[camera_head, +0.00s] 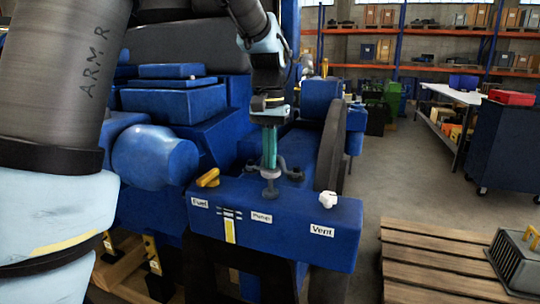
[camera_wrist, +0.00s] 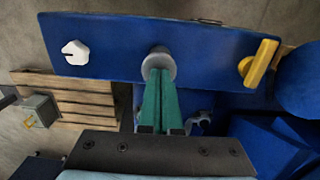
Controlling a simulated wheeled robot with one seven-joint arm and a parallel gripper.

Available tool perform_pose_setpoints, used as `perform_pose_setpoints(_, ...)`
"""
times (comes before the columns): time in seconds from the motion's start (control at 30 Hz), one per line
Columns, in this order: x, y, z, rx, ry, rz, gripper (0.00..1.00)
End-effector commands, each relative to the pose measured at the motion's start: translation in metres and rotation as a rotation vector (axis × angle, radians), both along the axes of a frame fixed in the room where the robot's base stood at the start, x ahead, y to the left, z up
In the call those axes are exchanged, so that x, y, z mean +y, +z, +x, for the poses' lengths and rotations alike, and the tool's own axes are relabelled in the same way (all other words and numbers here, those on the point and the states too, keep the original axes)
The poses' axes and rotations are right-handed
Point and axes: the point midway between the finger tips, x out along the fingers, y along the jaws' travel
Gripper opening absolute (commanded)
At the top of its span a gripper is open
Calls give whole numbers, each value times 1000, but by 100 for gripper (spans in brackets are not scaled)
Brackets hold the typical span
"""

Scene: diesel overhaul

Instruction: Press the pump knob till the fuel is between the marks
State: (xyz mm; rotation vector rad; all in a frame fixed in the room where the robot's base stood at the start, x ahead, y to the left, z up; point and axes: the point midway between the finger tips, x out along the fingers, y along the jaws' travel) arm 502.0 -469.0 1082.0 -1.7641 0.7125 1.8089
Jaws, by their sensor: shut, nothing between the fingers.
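The grey pump knob (camera_head: 270,188) stands on top of the blue box (camera_head: 290,245), behind the "Pump" label. My gripper (camera_head: 269,166) is shut and empty, pointing down with its green fingertips at the knob's top. In the wrist view the fingertips (camera_wrist: 160,72) overlap the round knob (camera_wrist: 158,60); whether they touch or press it I cannot tell. The gauge (camera_head: 230,230) on the box front shows a yellow fuel column. Dark and pale marks (camera_head: 230,212) cross its upper part. The column top seems close to the lower mark; the exact level is too small to tell.
A yellow handle (camera_head: 208,178) sits by the "Fuel" label and a white vent knob (camera_head: 328,199) by the "Vent" label. The blue engine stands behind the box. A wooden pallet (camera_head: 425,255) with a grey container (camera_head: 515,262) lies at right. The aisle floor behind is clear.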

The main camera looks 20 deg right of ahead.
Motion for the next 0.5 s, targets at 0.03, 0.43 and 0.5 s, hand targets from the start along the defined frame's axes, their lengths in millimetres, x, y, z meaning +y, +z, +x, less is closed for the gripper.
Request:
perform_pose_setpoints(0.03,0,0,0,0,0,0,0)
perform_pose_setpoints(0.43,0,-24,1,1,0,1,0)
perform_pose_setpoints(0.5,0,-35,0,2,0,3,0)
